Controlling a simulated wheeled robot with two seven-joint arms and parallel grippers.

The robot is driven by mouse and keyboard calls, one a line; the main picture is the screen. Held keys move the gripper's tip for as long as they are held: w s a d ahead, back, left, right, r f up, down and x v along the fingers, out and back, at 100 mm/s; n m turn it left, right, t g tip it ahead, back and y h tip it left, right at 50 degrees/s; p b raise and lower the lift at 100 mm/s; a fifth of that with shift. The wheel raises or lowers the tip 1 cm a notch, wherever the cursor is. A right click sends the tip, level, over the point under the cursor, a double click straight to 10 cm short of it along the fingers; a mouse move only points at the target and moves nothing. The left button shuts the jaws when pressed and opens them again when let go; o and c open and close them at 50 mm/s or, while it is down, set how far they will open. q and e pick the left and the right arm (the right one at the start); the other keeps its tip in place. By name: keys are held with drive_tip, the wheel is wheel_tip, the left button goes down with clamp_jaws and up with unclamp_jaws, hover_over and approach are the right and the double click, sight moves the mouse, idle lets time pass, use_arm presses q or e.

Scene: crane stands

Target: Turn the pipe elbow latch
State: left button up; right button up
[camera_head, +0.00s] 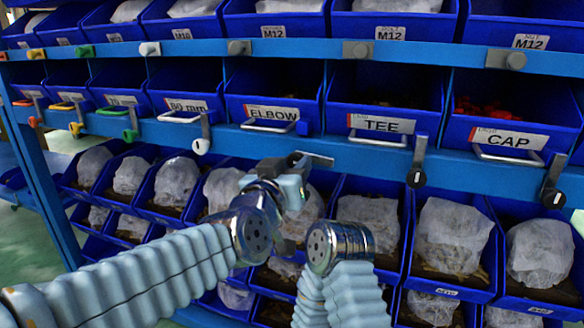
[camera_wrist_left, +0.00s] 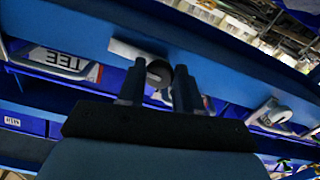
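The pipe elbow latch (camera_head: 320,159) is on the blue rail below the right end of the bin labelled ELBOW (camera_head: 272,113). Its grey plate lies about level and points right, towards the TEE side. My left gripper (camera_head: 293,170) is at the latch, in front of its round dark knob. In the left wrist view the two fingers (camera_wrist_left: 158,88) stand on either side of the knob (camera_wrist_left: 158,73), with no clear gap between. The plate (camera_wrist_left: 132,50) shows beyond them. The fingertips are partly hidden in the head view. My right gripper is not in view.
Wire bin handles (camera_head: 270,126) stick out above the rail. Bins with bagged parts (camera_head: 450,235) fill the row below.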

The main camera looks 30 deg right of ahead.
use_arm(q)
drive_tip(key=c, duration=0.5)
drive_tip(key=shift+n, duration=0.5)
drive_tip(key=o, duration=1.1)
drive_tip(key=shift+c, duration=0.2)
drive_tip(key=v, duration=1.3)
drive_tip(key=shift+s+a, duration=0.25)
drive_tip(key=shift+a, duration=0.1)
